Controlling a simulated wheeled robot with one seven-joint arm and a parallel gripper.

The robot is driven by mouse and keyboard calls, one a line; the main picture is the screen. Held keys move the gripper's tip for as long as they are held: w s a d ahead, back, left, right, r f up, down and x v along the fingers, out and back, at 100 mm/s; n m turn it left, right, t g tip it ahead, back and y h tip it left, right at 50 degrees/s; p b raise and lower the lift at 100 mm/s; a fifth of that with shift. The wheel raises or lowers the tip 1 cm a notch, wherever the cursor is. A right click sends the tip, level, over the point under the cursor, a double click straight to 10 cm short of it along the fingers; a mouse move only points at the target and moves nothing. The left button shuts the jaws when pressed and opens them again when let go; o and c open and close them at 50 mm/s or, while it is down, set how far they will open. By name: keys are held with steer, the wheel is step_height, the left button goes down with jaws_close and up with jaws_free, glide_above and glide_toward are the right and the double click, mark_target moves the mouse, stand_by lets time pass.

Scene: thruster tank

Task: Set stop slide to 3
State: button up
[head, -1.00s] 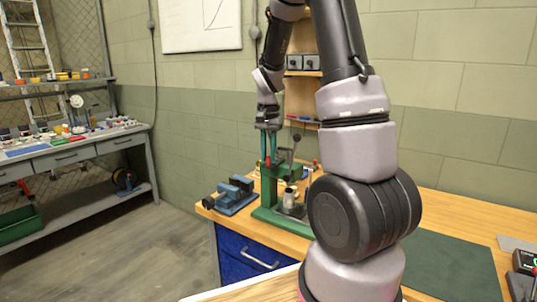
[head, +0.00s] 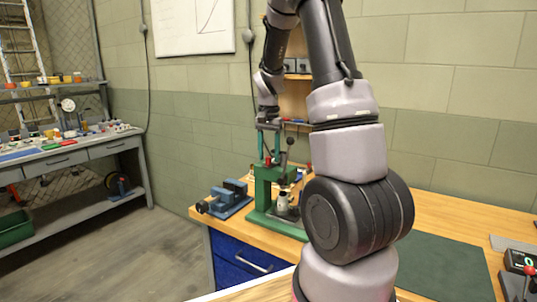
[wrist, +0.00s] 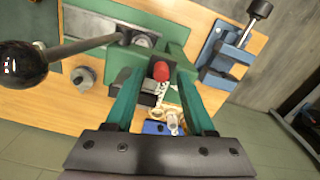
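A green press (head: 264,186) stands on the wooden bench; it also shows in the wrist view (wrist: 176,50). A red knob (wrist: 160,71) sits at the press, beside a dark block (wrist: 150,92) and a small pale marked part. I cannot tell for sure which part is the stop slide, and no number is readable. My gripper (head: 269,155) points down over the top of the press. In the wrist view my gripper (wrist: 160,88) is open, its green fingers on either side of the red knob with gaps between. Contact is not visible.
A lever with a black ball (wrist: 22,66) reaches out from the press at left of the wrist view. A blue vise (head: 224,199) stands beside the press. A blue part (wrist: 155,127) and small rings lie near the fingers. A dark green mat (head: 440,265) is at right.

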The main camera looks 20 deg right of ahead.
mark_target(269, 157)
step_height(269, 157, up, 11)
stand_by(0.5)
steer(key=shift+f, duration=0.1)
steer(key=s+a+r+n+t+y, duration=0.1)
steer(key=s+a+r, duration=0.4)
steer(key=s, duration=0.6)
steer(key=s+a+r+n+t+y, duration=0.1)
steer(key=s+a+r+n+t, duration=0.2)
steer(key=s, duration=0.8)
steer(key=a+r+t, duration=0.1)
steer(key=a+t, duration=0.1)
steer(key=t, duration=0.1)
steer(key=shift+s+a+r+n, duration=0.15)
steer(key=shift+a+r+n, duration=0.15)
steer(key=shift+a+r, duration=0.1)
stand_by(0.3)
